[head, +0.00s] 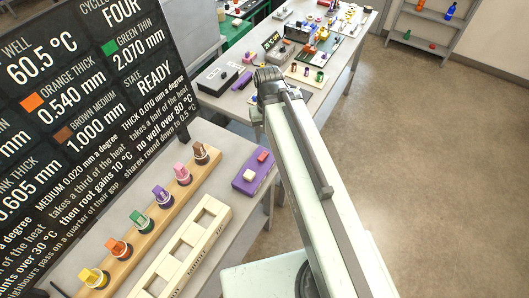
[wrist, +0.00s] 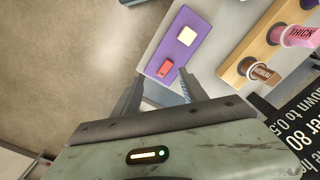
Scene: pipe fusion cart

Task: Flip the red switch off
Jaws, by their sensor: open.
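The red switch (head: 263,156) sits near one end of a purple box (head: 240,184), with a white button (head: 248,175) near the other end. The box lies on the grey cart top. In the wrist view the purple box (wrist: 177,50) lies ahead of my gripper (wrist: 162,76). The red switch (wrist: 165,68) is at its near end, and the white button (wrist: 187,35) is farther off. My gripper's fingers are apart and empty, and the switch appears between their tips. I cannot tell the height gap. In the head view my gripper is not visible; only my arm shows, right of the box.
A wooden rack (head: 142,236) with several coloured labelled pieces stands left of the box. A cream frame (head: 183,250) with square openings lies in front of it. A dark readout board (head: 80,90) rises behind. A cluttered bench (head: 225,105) stands farther back; open floor lies right.

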